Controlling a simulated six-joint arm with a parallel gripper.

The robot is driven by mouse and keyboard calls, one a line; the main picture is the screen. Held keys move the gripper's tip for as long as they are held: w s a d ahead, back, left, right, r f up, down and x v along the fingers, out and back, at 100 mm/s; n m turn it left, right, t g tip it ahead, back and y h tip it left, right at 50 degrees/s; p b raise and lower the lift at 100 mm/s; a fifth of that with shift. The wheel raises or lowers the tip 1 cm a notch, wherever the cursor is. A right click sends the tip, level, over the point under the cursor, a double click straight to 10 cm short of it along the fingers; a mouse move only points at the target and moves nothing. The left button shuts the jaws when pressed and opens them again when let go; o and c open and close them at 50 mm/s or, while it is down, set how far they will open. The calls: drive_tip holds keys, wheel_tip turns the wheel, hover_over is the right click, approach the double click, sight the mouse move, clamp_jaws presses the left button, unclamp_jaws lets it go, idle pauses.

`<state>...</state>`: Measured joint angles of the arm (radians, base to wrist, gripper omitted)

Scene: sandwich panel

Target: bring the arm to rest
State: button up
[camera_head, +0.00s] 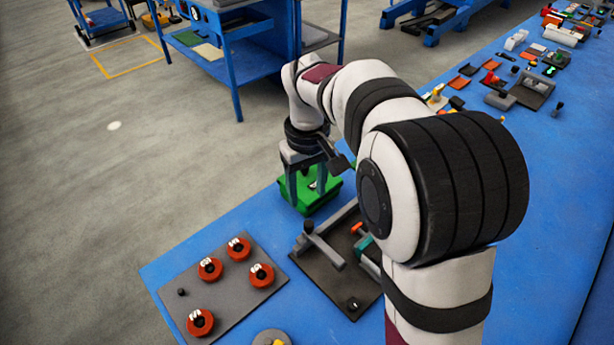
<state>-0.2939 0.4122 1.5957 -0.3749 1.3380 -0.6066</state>
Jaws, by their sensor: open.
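My white arm reaches from the lower right towards the back, with its end pointing down. My gripper (306,186) is open, with its two fingers spread over a green bin (318,207) on the blue table. Small light bits show in the bin between the fingers, too small to make out. I cannot tell whether the fingertips are inside the bin or just above it. The gripper's far side is partly hidden.
A grey panel (232,300) with several red round parts lies at the front left. A dark plate (318,272) with a lever fixture lies beside my arm. Loose tools and parts crowd the blue table (548,180) at the back right. A blue workbench (228,68) stands behind.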

wheel_tip(320, 180, up, 4)
drive_tip(key=shift+f, duration=0.1)
idle(0.4)
drive_tip(key=s+d+r+m, duration=0.2)
drive_tip(key=s+d+m, duration=0.35)
drive_tip(key=s, duration=0.65)
drive_tip(key=s+d+f+m+y, duration=0.1)
drive_tip(key=s+f+m, duration=0.1)
drive_tip(key=s, duration=0.5)
drive_tip(key=s+d+f+m, duration=0.2)
drive_tip(key=s+m, duration=0.2)
drive_tip(key=s, duration=0.3)
drive_tip(key=shift+s+f+y, duration=0.3)
drive_tip(key=shift+s+y, duration=0.1)
